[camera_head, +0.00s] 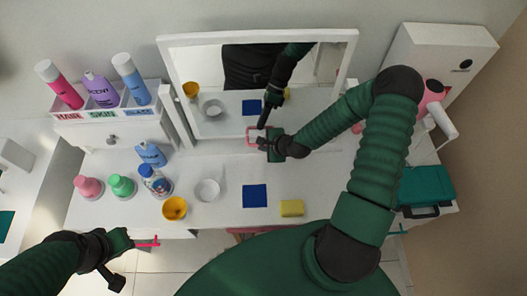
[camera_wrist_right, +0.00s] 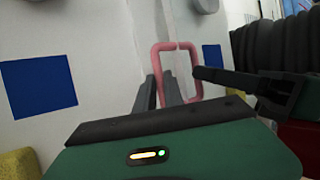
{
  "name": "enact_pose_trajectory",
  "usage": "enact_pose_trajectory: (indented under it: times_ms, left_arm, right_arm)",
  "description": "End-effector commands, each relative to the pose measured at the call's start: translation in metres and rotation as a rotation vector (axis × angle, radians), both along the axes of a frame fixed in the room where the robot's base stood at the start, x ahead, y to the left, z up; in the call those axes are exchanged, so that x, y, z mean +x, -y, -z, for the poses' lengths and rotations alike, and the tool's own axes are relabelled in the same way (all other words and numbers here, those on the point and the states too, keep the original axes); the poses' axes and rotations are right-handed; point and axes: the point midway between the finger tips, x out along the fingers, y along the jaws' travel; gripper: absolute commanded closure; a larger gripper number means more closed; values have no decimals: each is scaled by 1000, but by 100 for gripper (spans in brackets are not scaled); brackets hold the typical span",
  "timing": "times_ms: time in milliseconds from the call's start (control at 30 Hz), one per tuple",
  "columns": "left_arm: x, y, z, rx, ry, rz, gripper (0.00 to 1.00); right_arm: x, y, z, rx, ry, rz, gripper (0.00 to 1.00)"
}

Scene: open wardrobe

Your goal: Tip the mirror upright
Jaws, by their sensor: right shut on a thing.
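The mirror (camera_head: 215,87) has a white frame and stands at the back of the white table, between white posts. It looks tilted, and its glass reflects the table and my arm. A pink loop handle (camera_head: 249,136) is at its lower edge; it also shows in the right wrist view (camera_wrist_right: 179,47). My right gripper (camera_head: 261,143) is shut on this handle, and its dark fingers (camera_wrist_right: 160,92) meet the loop in the wrist view. My left gripper (camera_head: 128,243) is low at the left, near a pink handle (camera_head: 148,242) below the table's front edge; its jaws are unclear.
Bottles stand in a labelled organiser (camera_head: 107,112) at the left. More bottles, a yellow cup (camera_head: 175,208), a white bowl (camera_head: 207,190), a blue square (camera_head: 255,196) and a yellow sponge (camera_head: 292,208) are on the table. A hair dryer (camera_head: 433,105) and teal case (camera_head: 427,187) are right.

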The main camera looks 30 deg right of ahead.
Motion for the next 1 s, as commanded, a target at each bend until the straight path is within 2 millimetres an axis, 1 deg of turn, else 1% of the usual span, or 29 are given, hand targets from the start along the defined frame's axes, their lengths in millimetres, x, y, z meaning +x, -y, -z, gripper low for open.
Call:
enact_pose_trajectory:
  times_ms: [167, 200, 333, 633, 733, 867, 1000]
  left_arm:
    - [0, 0, -1, 0, 1, 0, 77]
    - [0, 0, -1, 0, 1, 0, 77]
    - [0, 0, -1, 0, 1, 0, 77]
    - [0, 0, -1, 0, 1, 0, 77]
    - [0, 0, -1, 0, 1, 0, 77]
    - [0, 0, -2, 0, 0, 0, 77]
    - [0, 0, -6, 0, 0, 0, 77]
  right_arm:
    - [0, 1, -1, -2, -1, 2, 100]
    - [0, 1, -1, -1, -2, 3, 83]
    - [-1, 1, -1, 0, -2, 2, 66]
    - [-1, 1, -1, 0, -3, 2, 66]
    - [-6, 3, -8, 0, -1, 4, 66]
    - [-23, 5, -29, -2, -1, 5, 66]
    - [-49, 9, -62, -3, -2, 7, 66]
